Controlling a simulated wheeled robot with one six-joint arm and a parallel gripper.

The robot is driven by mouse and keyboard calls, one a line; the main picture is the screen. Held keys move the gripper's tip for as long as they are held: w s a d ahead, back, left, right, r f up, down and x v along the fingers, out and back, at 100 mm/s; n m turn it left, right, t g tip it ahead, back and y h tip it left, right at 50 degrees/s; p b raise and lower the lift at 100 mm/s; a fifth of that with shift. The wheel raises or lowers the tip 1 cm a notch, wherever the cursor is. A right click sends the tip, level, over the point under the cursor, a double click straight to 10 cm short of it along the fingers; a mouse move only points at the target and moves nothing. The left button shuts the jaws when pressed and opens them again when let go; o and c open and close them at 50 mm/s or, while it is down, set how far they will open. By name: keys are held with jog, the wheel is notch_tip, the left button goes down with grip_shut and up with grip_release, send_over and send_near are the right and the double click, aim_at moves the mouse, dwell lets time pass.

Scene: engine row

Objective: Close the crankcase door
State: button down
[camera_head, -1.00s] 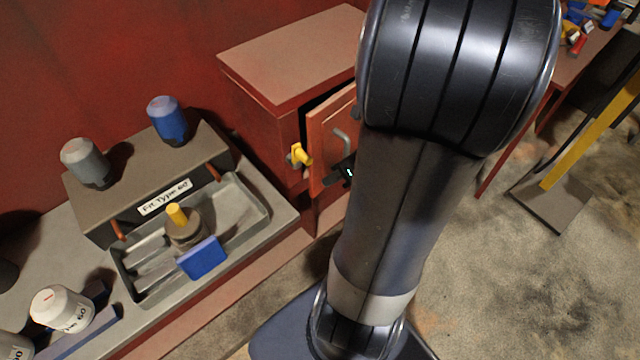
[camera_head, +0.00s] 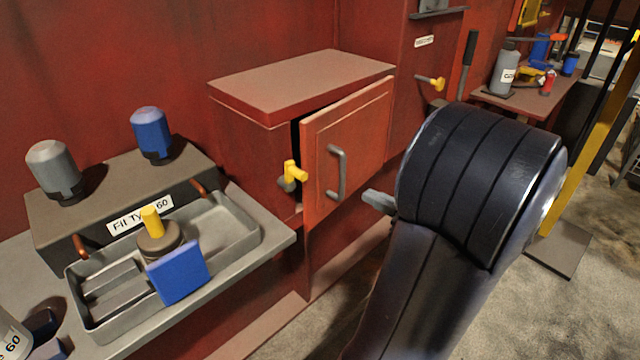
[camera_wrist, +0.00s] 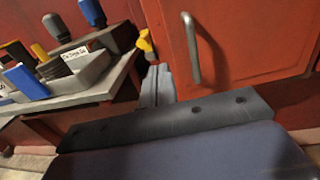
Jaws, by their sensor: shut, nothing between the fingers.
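The crankcase door (camera_head: 362,139) is a red panel on the red crankcase box (camera_head: 262,160). It stands ajar, with a dark gap along its left edge. A grey bar handle (camera_head: 336,172) is on its face; the handle also shows in the wrist view (camera_wrist: 190,48). A yellow latch (camera_head: 293,171) sits on the box frame left of the door. My gripper (camera_head: 372,197) is shut and empty, low in front of the door and right of the handle, apart from it. In the wrist view the closed fingers (camera_wrist: 157,80) point toward the area below the latch, left of the handle.
A grey bench with a tray (camera_head: 250,240), a yellow-topped part, a blue block (camera_head: 178,272) and filter canisters stands at left. A cluttered table (camera_head: 500,100) stands back right. Floor in front is open.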

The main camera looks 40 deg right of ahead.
aim_at(310, 168)
jog(key=w+a, duration=0.1)
jog(key=w, duration=0.3)
jog(key=w+b, duration=0.1)
jog(key=w, duration=0.3)
jog(key=w+a+b, duration=0.1)
jog(key=w, duration=0.4)
jog(key=shift+a, duration=0.3)
jog(key=shift+w, duration=0.15)
jog(key=w, duration=0.2)
jog(key=w+a, duration=0.1)
jog(key=w, duration=0.1)
jog(key=shift+w+r, duration=0.15)
